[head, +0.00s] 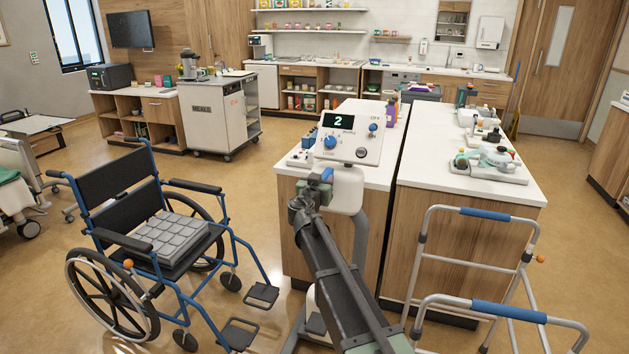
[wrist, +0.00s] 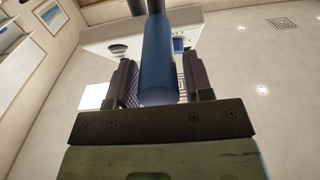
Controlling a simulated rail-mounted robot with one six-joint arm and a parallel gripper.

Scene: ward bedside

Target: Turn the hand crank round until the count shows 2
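The crank's blue grip (head: 327,175) is in front of the device in the head view, by my gripper (head: 318,182). In the wrist view the blue grip (wrist: 159,60) runs between the two fingers of my gripper (wrist: 159,78). Narrow gaps show on both sides of the grip, so the fingers look open around it. The crank's arm and pivot are mostly hidden.
A wheelchair (head: 120,205) with a grey cushion stands to the left. A walking frame (head: 480,212) stands close on the right. A second counter (head: 470,180) with trays lies right of the device. A meal cart (head: 212,115) stands further back. Floor is clear behind the wheelchair.

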